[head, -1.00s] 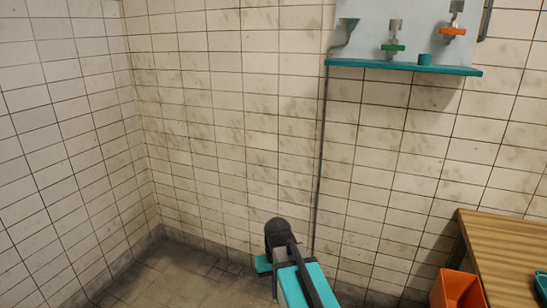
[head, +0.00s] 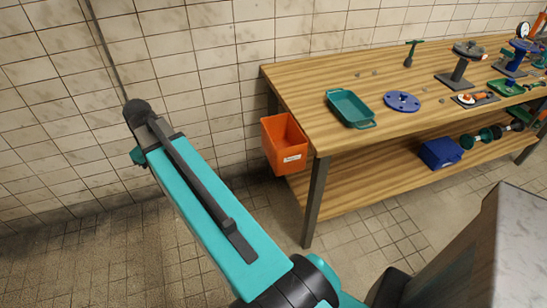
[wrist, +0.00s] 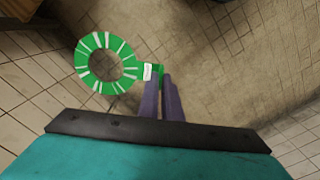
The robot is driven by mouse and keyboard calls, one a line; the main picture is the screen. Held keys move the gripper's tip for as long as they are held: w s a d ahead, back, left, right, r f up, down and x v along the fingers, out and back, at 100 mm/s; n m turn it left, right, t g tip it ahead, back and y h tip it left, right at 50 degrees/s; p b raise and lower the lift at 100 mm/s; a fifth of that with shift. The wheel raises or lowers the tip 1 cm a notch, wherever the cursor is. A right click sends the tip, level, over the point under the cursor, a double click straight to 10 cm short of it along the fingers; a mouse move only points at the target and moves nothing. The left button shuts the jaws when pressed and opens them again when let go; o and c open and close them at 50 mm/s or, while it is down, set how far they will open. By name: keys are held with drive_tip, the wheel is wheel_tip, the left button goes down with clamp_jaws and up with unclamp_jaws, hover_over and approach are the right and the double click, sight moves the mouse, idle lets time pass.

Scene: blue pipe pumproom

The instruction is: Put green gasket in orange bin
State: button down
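The green gasket (wrist: 83,73), a flat ring with white stripes and a small tab, shows in the wrist view. My gripper (wrist: 160,76) has its two purple fingers close together on the tab, and the ring hangs out to the left of the fingertips over floor. In the head view my arm reaches up and left, and the gripper and gasket are hidden behind it. The orange bin (head: 270,148) hangs at the left end of the wooden workbench, right of my arm, with a white label on its front. Its inside looks empty from here.
The workbench (head: 300,92) carries a green tray (head: 336,112), a blue flanged disc (head: 402,101) and several valve parts. A blue box (head: 440,153) sits on its lower shelf. A grey stone-topped block (head: 520,240) stands at the lower right. Tiled wall lies behind; floor left of the bench is clear.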

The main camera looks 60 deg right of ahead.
drive_tip(key=shift+n, duration=0.4)
drive_tip(key=d, duration=0.3)
drive_tip(key=s+d+r+b, duration=0.1)
drive_tip(key=d, duration=0.2)
drive_tip(key=s+d, duration=0.1)
drive_tip(key=d, duration=0.3)
drive_tip(key=shift+s+r, duration=0.25)
drive_tip(key=s+d+r+n+b, duration=0.1)
drive_tip(key=s+d, duration=0.2)
drive_tip(key=d, duration=0.3)
drive_tip(key=s+d+r+b, duration=0.1)
drive_tip(key=s+d, duration=0.2)
drive_tip(key=d, duration=0.2)
wheel_tip(320, 180, up, 4)
drive_tip(key=r+n+b, duration=0.1)
drive_tip(key=n+b, duration=0.2)
hover_over(281, 159)
drive_tip(key=w+d, duration=0.2)
drive_tip(key=d, duration=0.1)
drive_tip(key=shift+d+f, duration=0.2)
drive_tip(key=shift+f, duration=0.05)
drive_tip(key=shift+f, duration=0.15)
wheel_tip(281, 159, down, 14)
drive_tip(key=shift+r+p, duration=0.1)
drive_tip(key=shift+p, duration=0.65)
drive_tip(key=shift+f, duration=1.95)
drive_tip(key=shift+f, duration=0.6)
